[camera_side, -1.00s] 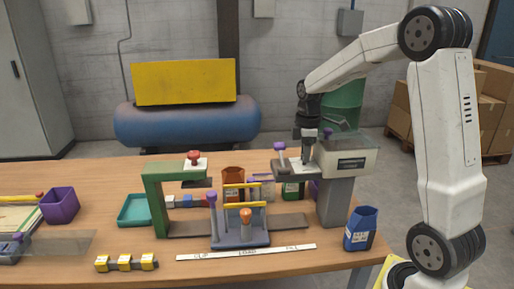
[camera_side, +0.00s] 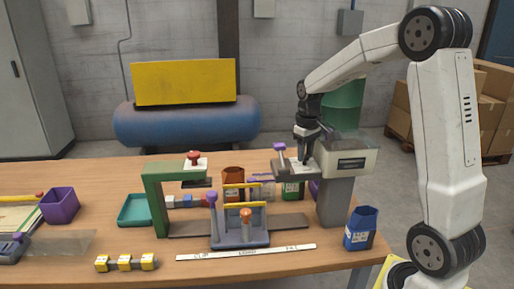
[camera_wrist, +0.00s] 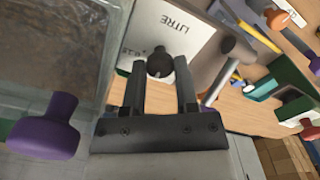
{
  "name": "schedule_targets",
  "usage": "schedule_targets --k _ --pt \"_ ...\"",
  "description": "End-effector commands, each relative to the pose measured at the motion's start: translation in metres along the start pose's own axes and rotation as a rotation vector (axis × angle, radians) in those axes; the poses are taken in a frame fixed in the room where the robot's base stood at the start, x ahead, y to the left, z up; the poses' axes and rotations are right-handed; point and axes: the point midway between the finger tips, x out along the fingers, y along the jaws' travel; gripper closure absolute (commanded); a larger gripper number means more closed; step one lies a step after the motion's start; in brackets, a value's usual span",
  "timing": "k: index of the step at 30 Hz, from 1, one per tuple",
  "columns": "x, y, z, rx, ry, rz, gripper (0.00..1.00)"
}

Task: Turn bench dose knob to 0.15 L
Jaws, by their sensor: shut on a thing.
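The bench dose knob (camera_wrist: 160,63) is a small dark round knob on a white dial plate (camera_wrist: 195,40) printed "LITRE", with a partly hidden figure beside the knob. My gripper (camera_wrist: 160,80) has its two dark fingers on either side of the knob, shut on it. In the side view my gripper (camera_side: 304,158) points down onto the white plate on top of the grey filler head (camera_side: 346,160). The knob is hidden by the fingers there. I cannot read which mark the knob points to.
A purple-topped lever (camera_side: 280,148) stands just left of my gripper; a large purple knob (camera_wrist: 45,125) is close in the wrist view. The green frame (camera_side: 154,200) with a red knob, an orange container (camera_side: 233,175) and a blue container (camera_side: 361,228) stand around the filler.

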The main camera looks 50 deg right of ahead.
Motion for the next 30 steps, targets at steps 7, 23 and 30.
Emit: schedule_targets --k 7,23,30 --pt "-0.0017 0.0003 -0.0004 0.234 0.003 0.001 1.0" --pt "-0.002 0.0003 -0.0006 0.737 0.004 0.0 1.0" --pt "-0.0022 0.0003 -0.0007 0.938 0.004 -0.001 1.0"
